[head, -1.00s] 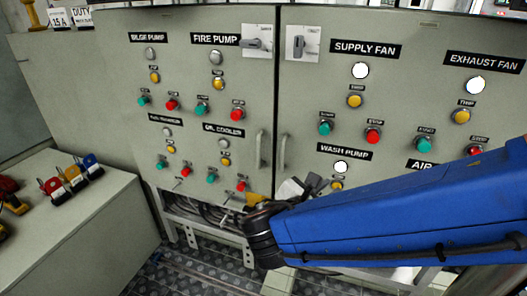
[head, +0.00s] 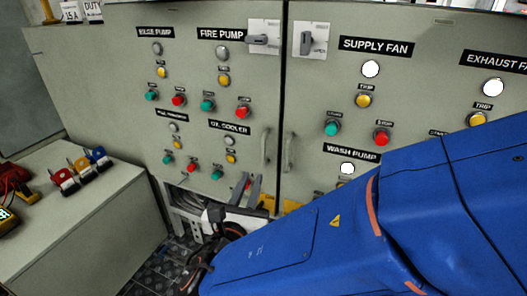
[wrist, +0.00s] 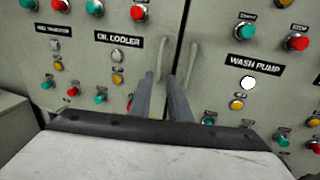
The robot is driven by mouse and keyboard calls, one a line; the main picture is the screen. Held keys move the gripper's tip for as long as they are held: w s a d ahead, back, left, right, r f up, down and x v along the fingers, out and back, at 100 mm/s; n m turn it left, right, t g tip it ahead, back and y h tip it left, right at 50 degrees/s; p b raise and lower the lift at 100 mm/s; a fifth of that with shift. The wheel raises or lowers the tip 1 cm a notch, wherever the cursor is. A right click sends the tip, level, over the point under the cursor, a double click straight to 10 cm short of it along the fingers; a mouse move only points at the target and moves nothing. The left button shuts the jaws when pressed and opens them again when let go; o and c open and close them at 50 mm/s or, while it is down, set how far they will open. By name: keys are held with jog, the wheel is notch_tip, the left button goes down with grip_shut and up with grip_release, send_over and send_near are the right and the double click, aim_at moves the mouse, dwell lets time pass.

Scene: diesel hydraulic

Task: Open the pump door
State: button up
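The pump door (head: 195,100) is the left cabinet door, with BILGE PUMP and FIRE PUMP labels, and it is shut. Its vertical grey bar handle (head: 265,150) is near its right edge; in the wrist view the handle (wrist: 161,58) appears beyond and between my fingertips. A grey latch lever (head: 262,39) at its top right lies horizontal. My gripper (head: 249,184) is low in front of the door, below the handle in the head view. Its two fingers (wrist: 160,78) are apart with nothing visibly held. The distance from fingertips to handle cannot be told.
A bench (head: 120,205) with coloured padlocks stands at left. Cables hang in the open space below the cabinet.

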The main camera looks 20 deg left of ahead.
aim_at(263, 152)
jog(key=w, duration=0.4)
jog(key=w+a, duration=0.1)
jog(key=w, duration=0.9)
jog(key=shift+w+a, duration=0.1)
jog(key=shift+a, duration=0.2)
grip_shut()
